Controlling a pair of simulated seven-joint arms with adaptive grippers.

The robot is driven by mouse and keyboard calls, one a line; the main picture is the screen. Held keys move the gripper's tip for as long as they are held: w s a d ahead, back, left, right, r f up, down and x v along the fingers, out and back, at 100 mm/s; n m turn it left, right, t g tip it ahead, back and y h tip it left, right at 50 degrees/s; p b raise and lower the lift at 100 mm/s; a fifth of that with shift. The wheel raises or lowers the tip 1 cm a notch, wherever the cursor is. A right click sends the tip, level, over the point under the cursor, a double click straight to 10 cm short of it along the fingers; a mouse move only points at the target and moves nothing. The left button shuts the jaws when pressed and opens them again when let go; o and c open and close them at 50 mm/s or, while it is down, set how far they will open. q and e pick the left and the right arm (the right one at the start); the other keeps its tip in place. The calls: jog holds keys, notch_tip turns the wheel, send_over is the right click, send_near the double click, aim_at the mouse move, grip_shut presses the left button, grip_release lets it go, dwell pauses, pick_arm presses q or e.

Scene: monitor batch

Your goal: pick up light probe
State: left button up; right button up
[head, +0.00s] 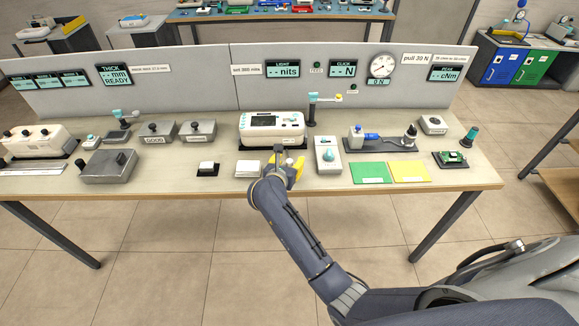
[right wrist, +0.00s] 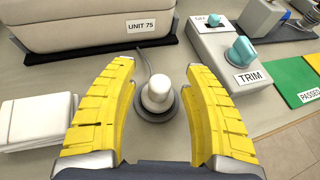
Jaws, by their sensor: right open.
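In the right wrist view, what looks like the light probe is a small white rounded piece (right wrist: 156,95) standing in a dark grey round base (right wrist: 158,113), with a thin cable running up from it. My right gripper (right wrist: 158,110) has its yellow fingers spread on either side of the probe, with gaps between and nothing held. In the head view my right gripper (head: 287,172) is over the front middle of the bench, and it hides the probe there. My left gripper is not in view.
Behind the probe stands the white unit labelled UNIT 75 (right wrist: 95,22). To its right is the TRIM box (right wrist: 226,62) with a teal knob. White folded cloths (right wrist: 35,122) lie left. Green (head: 370,173) and yellow (head: 409,171) mats lie further right on the bench (head: 225,184).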

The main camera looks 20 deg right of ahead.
grip_shut()
dwell(0.3)
jog(key=shift+r, duration=0.1)
